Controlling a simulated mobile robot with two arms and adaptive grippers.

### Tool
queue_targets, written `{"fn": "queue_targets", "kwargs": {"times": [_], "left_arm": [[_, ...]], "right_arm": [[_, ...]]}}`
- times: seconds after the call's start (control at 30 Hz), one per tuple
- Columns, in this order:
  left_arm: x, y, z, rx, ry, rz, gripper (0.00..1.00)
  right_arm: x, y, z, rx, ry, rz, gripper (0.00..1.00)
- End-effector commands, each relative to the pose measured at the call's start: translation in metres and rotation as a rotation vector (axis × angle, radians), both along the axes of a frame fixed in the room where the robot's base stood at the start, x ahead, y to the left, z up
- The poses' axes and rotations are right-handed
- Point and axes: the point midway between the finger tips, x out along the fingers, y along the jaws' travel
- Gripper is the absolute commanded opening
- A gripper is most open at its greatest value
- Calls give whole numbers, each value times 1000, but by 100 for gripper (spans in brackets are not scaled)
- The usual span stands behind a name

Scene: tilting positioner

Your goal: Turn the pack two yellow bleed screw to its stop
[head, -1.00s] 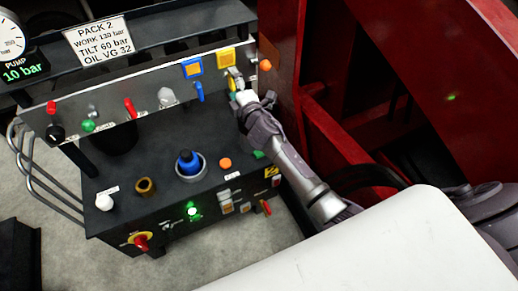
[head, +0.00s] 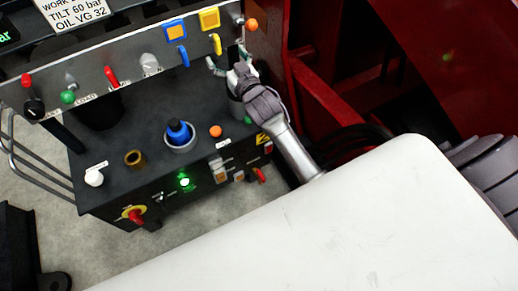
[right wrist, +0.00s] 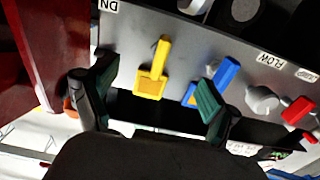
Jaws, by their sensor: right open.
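The yellow bleed screw's lever handle (head: 217,43) hangs from the upper panel, just below a yellow square tag (head: 210,18). In the right wrist view the handle (right wrist: 162,52) points up in the picture from its tag (right wrist: 150,88). My right gripper (head: 231,61) is open and empty, just below and to the right of the handle in the head view. In the right wrist view its fingers (right wrist: 152,101) are spread wide, with the handle beyond and between them. No contact shows. My left gripper is in neither view.
A blue lever (head: 184,57) hangs beside the yellow one, near my right finger in the wrist view. An orange knob (head: 251,25) is at the panel's right end. Red machine framing (head: 318,95) stands close on the right. A black console with several controls lies below.

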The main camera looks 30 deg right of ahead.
Motion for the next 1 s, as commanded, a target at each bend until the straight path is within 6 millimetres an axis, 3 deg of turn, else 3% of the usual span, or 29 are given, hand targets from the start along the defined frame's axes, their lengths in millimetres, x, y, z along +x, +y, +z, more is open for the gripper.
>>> {"fn": "queue_targets", "kwargs": {"times": [0.43,0.67,1.0], "left_arm": [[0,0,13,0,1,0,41],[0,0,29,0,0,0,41],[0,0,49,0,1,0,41]], "right_arm": [[-92,-3,0,-3,3,-1,88],[-92,0,-46,-18,124,10,88],[-109,3,-112,-39,296,25,88]]}}
